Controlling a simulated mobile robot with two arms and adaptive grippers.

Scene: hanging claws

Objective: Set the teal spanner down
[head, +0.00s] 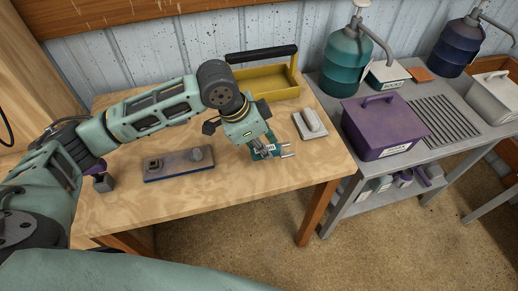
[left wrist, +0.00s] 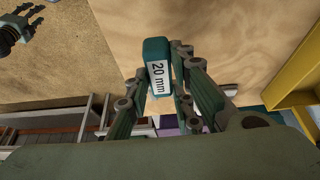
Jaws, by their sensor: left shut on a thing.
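The teal spanner (head: 262,154) is at my left gripper (head: 268,152), low over the right front part of the wooden table (head: 215,205). In the left wrist view, its teal end with a white "20 mm" label (left wrist: 157,68) sits between the fingers of my left gripper (left wrist: 155,88), which is shut on it. The gripper hides much of the spanner. I cannot tell whether it touches the wood. My right gripper (left wrist: 22,25) shows small at the upper left of the left wrist view, and its fingers are too small to judge.
A dark blue plate with fittings (head: 165,176) lies left of the gripper. A yellow tray (head: 240,83) stands behind, and a pale block (head: 301,131) lies to the right. A purple box (head: 375,130) stands on the grey bench. The table's front strip is clear.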

